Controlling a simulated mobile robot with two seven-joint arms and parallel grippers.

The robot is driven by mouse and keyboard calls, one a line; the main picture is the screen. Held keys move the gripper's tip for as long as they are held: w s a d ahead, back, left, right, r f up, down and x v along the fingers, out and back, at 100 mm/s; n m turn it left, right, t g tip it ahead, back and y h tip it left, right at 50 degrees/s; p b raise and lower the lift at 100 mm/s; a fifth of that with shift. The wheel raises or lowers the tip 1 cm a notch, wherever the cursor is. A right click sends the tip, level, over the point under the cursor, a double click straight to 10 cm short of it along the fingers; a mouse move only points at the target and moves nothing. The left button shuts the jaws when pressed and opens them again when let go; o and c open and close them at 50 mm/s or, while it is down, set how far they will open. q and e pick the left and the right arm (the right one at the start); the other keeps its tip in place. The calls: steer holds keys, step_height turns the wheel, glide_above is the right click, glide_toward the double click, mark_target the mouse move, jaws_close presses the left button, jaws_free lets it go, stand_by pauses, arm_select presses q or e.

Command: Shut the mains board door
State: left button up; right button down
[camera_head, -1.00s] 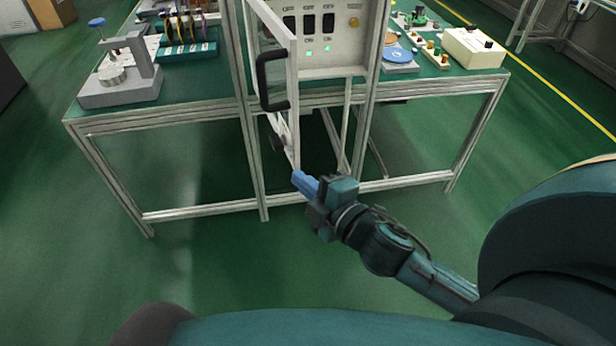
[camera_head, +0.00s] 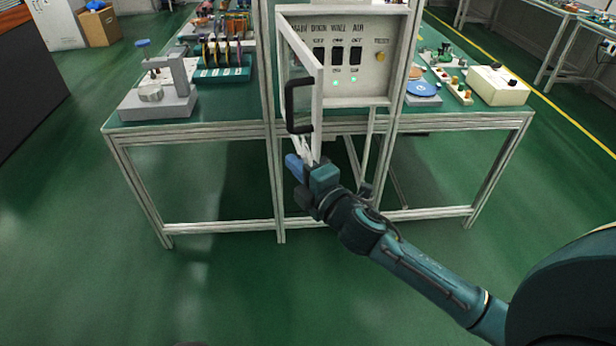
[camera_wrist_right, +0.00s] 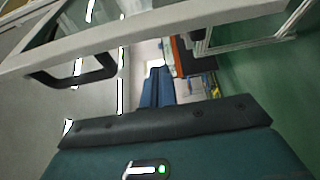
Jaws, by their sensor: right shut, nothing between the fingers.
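The mains board (camera_head: 382,75) is a pale box with dark switches, two lit green lamps and a yellow knob. Its framed door (camera_head: 318,92) stands open, hinged at the board's left and swung out towards me. A black handle (camera_head: 290,106) is on the door's left face. My right gripper (camera_head: 293,165) is shut and empty, with its blue fingers just left of the door's lower free corner. I cannot tell whether they touch. In the right wrist view the fingers (camera_wrist_right: 158,88) show below the door's edge bar (camera_wrist_right: 180,25), with the handle (camera_wrist_right: 80,78) to their left. My left gripper is out of view.
The board stands between metal posts on a green-topped bench (camera_head: 150,135). A grey stand (camera_head: 165,95) and a spool rack (camera_head: 222,70) are on the left, a cream box (camera_head: 497,87) on the right. The floor in front is clear.

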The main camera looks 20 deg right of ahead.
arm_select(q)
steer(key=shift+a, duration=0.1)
arm_select(e)
steer(key=d, duration=0.3)
steer(key=shift+s+d+f, duration=0.1)
steer(key=shift+s+d, duration=0.2)
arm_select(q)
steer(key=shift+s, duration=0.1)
